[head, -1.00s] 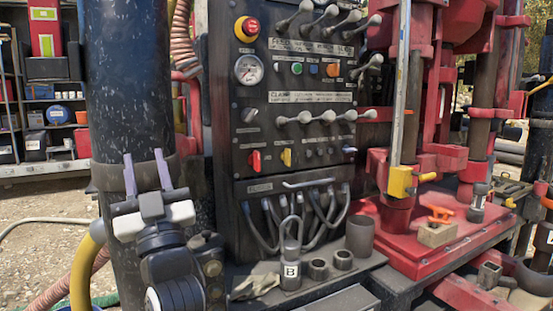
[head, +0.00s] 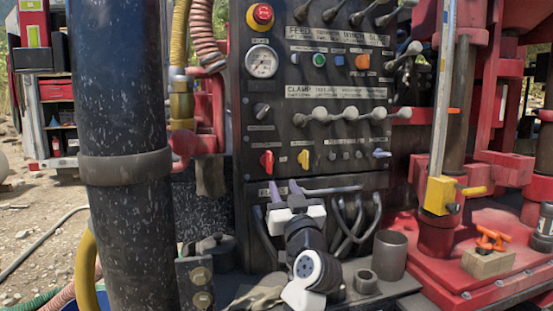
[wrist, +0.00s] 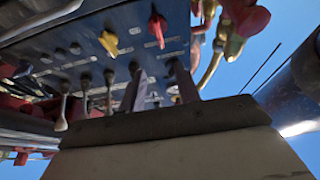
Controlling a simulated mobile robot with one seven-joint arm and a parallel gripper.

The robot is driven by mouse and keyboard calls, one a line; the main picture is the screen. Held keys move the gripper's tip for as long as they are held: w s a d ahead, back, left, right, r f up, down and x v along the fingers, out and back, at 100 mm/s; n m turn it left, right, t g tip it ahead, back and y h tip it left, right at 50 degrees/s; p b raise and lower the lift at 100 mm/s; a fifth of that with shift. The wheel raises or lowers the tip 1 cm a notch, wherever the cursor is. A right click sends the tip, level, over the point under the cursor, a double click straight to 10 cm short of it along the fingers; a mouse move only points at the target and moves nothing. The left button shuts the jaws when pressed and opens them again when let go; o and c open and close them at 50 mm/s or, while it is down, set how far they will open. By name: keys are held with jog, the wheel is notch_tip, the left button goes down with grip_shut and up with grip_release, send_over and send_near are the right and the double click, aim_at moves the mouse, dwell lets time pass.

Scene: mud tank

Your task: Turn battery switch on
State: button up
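The dark control panel (head: 330,170) stands upright ahead of me. Low on it are a red rotary knob (head: 267,160) and a yellow rotary knob (head: 303,158), with a grey selector (head: 262,110) above. Their labels are too small to read, so I cannot tell which is the battery switch. My gripper (head: 284,187) is open and empty, fingers pointing up, just below the red and yellow knobs. In the wrist view the red knob (wrist: 157,28) and yellow knob (wrist: 109,42) lie beyond my fingertips (wrist: 160,85), apparently untouched.
Lever handles (head: 348,115) stick out above the knobs. A thick dark column (head: 120,100) stands left. A grey cup (head: 390,255) stands on the ledge; red machinery (head: 470,240) is at right.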

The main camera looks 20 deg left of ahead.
aim_at(271, 157)
jog(key=p+x, duration=0.2)
jog(key=x, duration=1.1)
jog(key=shift+a+p, duration=0.1)
jog(key=shift+p, duration=0.3)
grip_shut()
